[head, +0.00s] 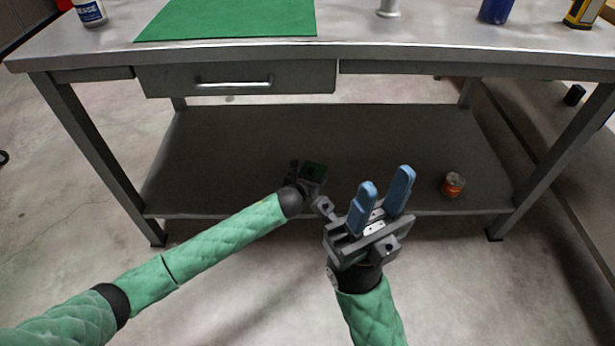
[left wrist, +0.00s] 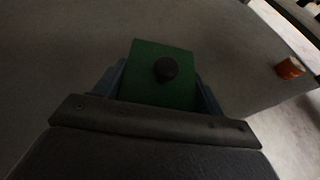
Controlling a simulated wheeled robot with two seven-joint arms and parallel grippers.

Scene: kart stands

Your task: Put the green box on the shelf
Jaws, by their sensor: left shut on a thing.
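The green box (head: 314,171) is at my left gripper, over the front part of the lower shelf (head: 240,135) under the workbench. In the left wrist view the green box (left wrist: 150,88), with a dark round knob on its face, sits between the two blue fingers of my left gripper (left wrist: 163,90), which is shut on it. I cannot tell whether the box touches the shelf. My right gripper (head: 384,195) is open and empty in front of the shelf, its blue fingers pointing up.
An orange-labelled can (head: 452,185) stands on the shelf at the right. The workbench top (head: 350,52) and its drawer (head: 235,80) are above the shelf. A green mat (head: 230,18) and several containers are on the top. The left and rear shelf areas are clear.

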